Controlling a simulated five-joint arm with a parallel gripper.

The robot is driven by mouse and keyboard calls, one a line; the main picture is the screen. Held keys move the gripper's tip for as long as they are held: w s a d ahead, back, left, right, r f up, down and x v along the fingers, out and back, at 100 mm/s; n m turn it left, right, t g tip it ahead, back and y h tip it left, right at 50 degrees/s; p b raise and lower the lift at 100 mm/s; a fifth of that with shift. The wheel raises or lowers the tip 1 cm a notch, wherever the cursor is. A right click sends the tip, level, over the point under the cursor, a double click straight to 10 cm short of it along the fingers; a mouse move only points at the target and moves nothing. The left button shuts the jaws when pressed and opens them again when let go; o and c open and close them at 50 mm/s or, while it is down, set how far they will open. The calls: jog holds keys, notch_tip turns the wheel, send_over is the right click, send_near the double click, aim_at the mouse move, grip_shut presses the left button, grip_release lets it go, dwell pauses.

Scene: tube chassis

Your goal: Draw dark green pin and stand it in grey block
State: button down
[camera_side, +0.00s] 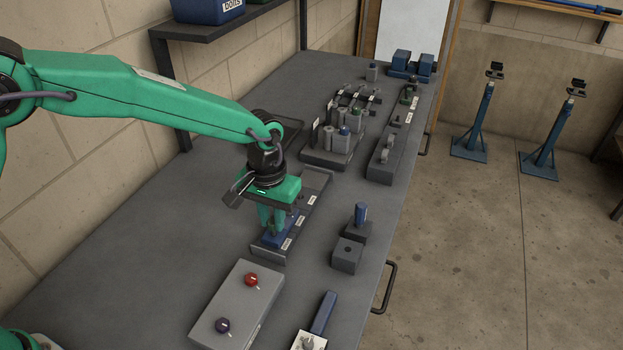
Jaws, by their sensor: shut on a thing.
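My gripper (271,226) points straight down over the near end of a long dark grey tray with white labels. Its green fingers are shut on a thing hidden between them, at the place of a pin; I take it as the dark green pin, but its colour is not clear. A blue piece (272,241) sits in the tray directly below the fingertips; whether the pin is still in it cannot be told. A grey block (347,256) with a small hole in its top stands to the right of the tray, apart from my gripper. Its hole looks empty.
A blue pin (360,213) stands in a dark block behind the grey block. A grey box (238,306) with red and purple knobs is in front. A rack of grey cylinders (333,142) and a long fixture (388,155) stand farther back. Bench is clear around the grey block's left.

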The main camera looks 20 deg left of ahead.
jog(key=shift+r, duration=1.85)
jog(key=shift+w+d+r, duration=0.15)
jog(key=shift+w+d, duration=0.15)
jog(key=shift+d, duration=0.45)
jog(key=w+d+r, duration=0.1)
jog(key=d+r, duration=0.1)
jog(key=d, duration=1.2)
jog(key=shift+w, duration=0.2)
jog(key=shift+a, duration=0.1)
jog(key=shift+f, duration=1.5)
jog(key=shift+f, duration=2.35)
